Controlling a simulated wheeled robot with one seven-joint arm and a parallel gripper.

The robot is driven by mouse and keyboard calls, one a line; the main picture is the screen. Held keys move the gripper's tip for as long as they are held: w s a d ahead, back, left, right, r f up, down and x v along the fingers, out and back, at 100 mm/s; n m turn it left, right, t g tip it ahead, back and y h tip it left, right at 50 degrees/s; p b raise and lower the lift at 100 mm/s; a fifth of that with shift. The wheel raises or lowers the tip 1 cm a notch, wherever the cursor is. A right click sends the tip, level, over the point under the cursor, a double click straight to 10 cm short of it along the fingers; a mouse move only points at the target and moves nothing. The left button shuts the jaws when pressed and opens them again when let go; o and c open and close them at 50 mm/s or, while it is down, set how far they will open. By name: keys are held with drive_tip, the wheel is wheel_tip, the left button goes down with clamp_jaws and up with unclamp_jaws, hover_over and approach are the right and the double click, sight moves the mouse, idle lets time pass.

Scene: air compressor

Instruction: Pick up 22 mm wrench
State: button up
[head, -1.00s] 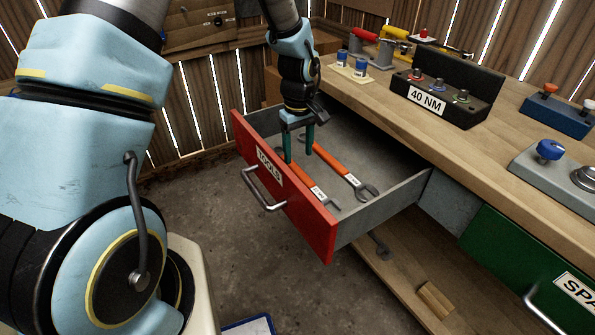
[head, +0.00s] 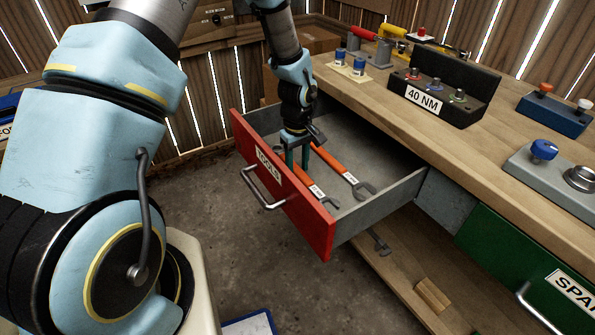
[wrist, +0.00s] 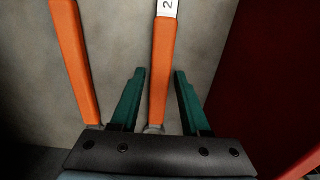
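Two wrenches with orange handles and white labels lie in the open red-fronted drawer (head: 285,207). The wrench nearer the drawer front (head: 301,181) is between my gripper's fingers; in the wrist view its orange handle (wrist: 160,70) runs between them, and its label shows a "2" with the rest cut off. The other wrench (head: 330,160) lies deeper in the drawer, to the left in the wrist view (wrist: 75,60). My gripper (head: 298,160) is open, green fingers pointing down inside the drawer, with gaps to the handle on both sides. The label sizes are too small to read in the head view.
The drawer's front panel stands close beside my gripper, dark red in the wrist view (wrist: 265,70). The wooden bench (head: 400,110) above holds a "40 NM" block (head: 424,98) and other fixtures. A green drawer (head: 520,265) is at the lower right.

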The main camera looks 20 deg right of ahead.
clamp_jaws()
drive_tip(key=shift+r, duration=0.1)
idle(0.5)
